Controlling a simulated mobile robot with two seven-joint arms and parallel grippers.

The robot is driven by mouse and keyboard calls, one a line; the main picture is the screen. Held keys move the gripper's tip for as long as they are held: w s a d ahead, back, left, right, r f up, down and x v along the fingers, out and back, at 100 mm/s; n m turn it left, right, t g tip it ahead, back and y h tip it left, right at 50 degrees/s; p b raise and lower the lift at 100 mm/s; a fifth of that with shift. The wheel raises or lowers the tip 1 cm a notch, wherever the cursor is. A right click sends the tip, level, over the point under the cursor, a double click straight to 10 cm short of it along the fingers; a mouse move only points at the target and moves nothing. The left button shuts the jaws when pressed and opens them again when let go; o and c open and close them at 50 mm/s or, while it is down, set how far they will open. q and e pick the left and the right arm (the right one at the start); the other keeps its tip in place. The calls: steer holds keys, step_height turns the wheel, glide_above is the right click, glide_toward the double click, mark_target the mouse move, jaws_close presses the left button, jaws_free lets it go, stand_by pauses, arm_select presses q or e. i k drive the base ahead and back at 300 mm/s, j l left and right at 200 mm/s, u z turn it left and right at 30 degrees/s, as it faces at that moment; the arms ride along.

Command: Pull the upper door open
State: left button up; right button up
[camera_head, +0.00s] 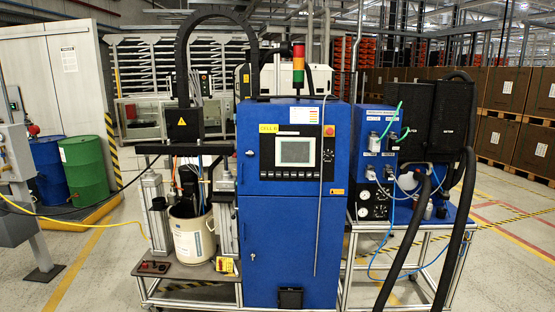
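The upper door (282,188) is the blue front of the upper half of the tall cabinet in the middle. It looks shut, flush with the cabinet front. It carries a black-framed screen panel (294,151), a yellow label (283,129) and a red knob on a yellow plate (329,131). A small latch (250,153) shows near its left edge. Below it is the blue lower door (280,240), which also looks shut, with a small latch at its left. Neither of my grippers is in view, so their state and distance to the door cannot be seen.
A pump stand with a white bucket (193,236) stands left of the cabinet. A blue unit with hoses (375,150) is on a cart at right; thick black hoses (408,250) hang in front of it. A thin grey rod (319,215) crosses the cabinet front. Floor shows at left.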

mark_target(282, 138)
steer(key=i+j, duration=0.1)
steer(key=i, duration=0.95)
